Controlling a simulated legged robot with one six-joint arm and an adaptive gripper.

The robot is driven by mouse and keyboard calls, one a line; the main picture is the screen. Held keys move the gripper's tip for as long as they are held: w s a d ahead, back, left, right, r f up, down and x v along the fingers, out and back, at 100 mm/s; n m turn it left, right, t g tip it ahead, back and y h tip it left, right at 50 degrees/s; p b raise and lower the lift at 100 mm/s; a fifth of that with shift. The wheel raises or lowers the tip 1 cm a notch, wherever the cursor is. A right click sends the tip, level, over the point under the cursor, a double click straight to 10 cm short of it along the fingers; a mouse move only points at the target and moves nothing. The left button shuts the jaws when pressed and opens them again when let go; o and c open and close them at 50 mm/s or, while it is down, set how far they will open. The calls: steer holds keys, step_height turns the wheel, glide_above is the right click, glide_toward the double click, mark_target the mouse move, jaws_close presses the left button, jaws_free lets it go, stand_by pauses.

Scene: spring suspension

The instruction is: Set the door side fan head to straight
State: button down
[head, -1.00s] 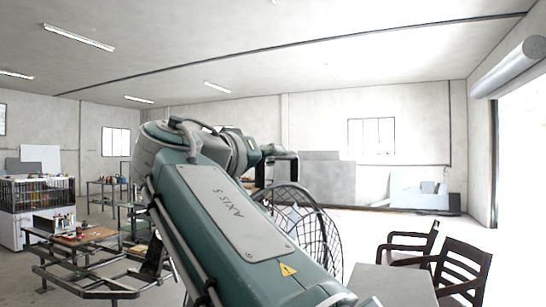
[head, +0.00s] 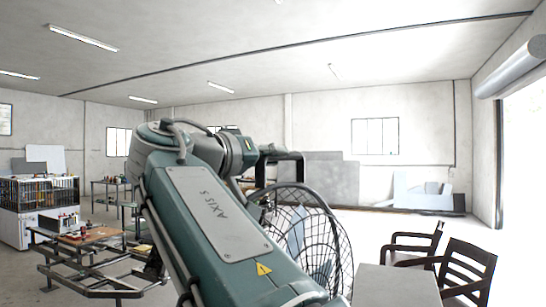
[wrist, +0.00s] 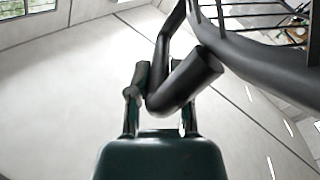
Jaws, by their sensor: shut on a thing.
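The fan head is a round black wire cage (head: 318,240), just right of my arm in the head view. My arm covers its left and lower parts, and its stand is hidden. In the wrist view, its thick black rim (wrist: 275,68) and some wires curve across the upper right. A bent black bar (wrist: 185,85) comes down beside the rim, and my gripper (wrist: 160,100) is shut on it, with a finger at either side. In the head view, the black bar (head: 298,166) shows above the cage, near the end of my arm.
A grey table (head: 395,285) stands at the lower right, with dark wooden chairs (head: 462,272) beside it. A low metal-framed workbench (head: 85,240) is at the left. Grey panels (head: 320,178) stand by the back wall. Open floor lies behind the fan.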

steer(key=shift+w+a, duration=0.1)
stand_by(0.4)
steer(key=c, duration=0.6)
jaws_free()
steer(key=shift+w+f, duration=0.15)
steer(key=shift+a, duration=0.1)
steer(key=v, duration=1.2)
steer(key=c, duration=0.8)
steer(key=shift+w+f, duration=0.1)
